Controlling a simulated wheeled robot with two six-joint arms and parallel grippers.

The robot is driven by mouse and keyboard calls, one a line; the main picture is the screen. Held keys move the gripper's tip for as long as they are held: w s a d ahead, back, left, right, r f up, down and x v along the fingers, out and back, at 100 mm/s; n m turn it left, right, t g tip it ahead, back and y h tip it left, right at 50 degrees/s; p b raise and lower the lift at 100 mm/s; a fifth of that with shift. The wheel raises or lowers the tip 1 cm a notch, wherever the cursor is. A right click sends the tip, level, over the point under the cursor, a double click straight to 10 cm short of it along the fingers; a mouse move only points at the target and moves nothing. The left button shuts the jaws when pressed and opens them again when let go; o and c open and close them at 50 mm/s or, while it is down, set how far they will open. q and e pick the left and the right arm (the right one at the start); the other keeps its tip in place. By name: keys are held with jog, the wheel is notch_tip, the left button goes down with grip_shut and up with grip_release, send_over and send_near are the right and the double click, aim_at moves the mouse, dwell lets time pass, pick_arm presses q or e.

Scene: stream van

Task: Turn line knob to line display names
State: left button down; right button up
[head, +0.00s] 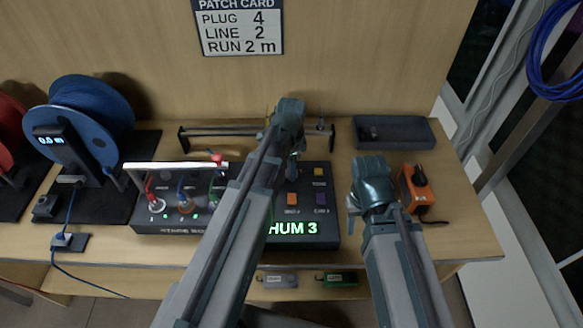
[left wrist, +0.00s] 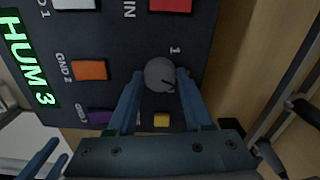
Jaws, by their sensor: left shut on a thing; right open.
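The line knob is a round grey knob (left wrist: 160,72) with a dark pointer mark, on the dark box, seen in the left wrist view. A "1" is printed beside it. My left gripper (left wrist: 159,84) is shut on the knob, one blue finger on each side. In the head view my left gripper (head: 293,168) reaches down to the box and its arm hides the knob. The line display (head: 292,228) glows green and reads "HUM 3"; it also shows in the left wrist view (left wrist: 28,58). My right gripper (head: 356,202) is open, right of the box.
The patch card (head: 238,27) reads PLUG 4, LINE 2, RUN 2 m. A blue reel (head: 92,110) stands left. An orange device (head: 414,188) and a dark tray (head: 393,132) lie right.

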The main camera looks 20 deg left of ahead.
pick_arm(q)
jog(key=m, duration=0.3)
jog(key=shift+m, duration=2.2)
jog(key=shift+c, duration=1.6)
grip_release()
jog(key=shift+r, duration=0.1)
notch_tip(320, 180, up, 14)
jog(key=p, duration=1.4)
jog(key=shift+f, duration=0.2)
pick_arm(e)
notch_tip(320, 180, up, 14)
